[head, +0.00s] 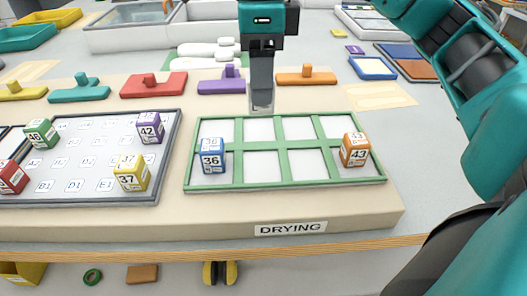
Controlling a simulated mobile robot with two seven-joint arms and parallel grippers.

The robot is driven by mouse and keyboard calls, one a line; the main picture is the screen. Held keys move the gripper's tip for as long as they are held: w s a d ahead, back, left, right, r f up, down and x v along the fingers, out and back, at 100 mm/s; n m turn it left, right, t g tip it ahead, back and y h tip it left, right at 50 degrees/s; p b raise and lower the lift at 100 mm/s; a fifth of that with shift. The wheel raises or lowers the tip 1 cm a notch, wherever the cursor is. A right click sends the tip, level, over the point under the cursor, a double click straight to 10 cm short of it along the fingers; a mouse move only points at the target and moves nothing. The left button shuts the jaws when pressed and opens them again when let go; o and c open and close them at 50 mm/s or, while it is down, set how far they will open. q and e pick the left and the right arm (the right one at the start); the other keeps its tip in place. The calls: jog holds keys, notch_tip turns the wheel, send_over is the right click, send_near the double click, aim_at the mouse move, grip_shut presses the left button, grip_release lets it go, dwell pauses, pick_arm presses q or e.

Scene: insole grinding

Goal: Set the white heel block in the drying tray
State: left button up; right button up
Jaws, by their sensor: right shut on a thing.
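My right gripper (262,104) points straight down and is shut on a small pale thing, taken to be the white heel block; the fingers mostly hide it. It is over the back edge of the drying tray (285,145), near the second back compartment from the left. I cannot tell its height above the tray. The tray has a green rim and dividers and pale compartments. A blue block marked 36 (211,156) stands in its front left compartment. An orange block marked 43 (355,149) stands in its front right one. My left gripper is not in view.
A grey-framed board (85,197) to the left holds green, purple, yellow and red numbered blocks. Behind the tray are orange (306,77), purple (222,85), red and teal handled pieces. The DRYING label (290,228) is on the front edge. The other tray compartments look empty.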

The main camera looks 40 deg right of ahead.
jog(key=shift+f+b, duration=1.4)
jog(key=shift+f, duration=4.75)
jog(key=shift+f, duration=0.25)
jog(key=o, duration=1.1)
jog(key=shift+r, duration=0.1)
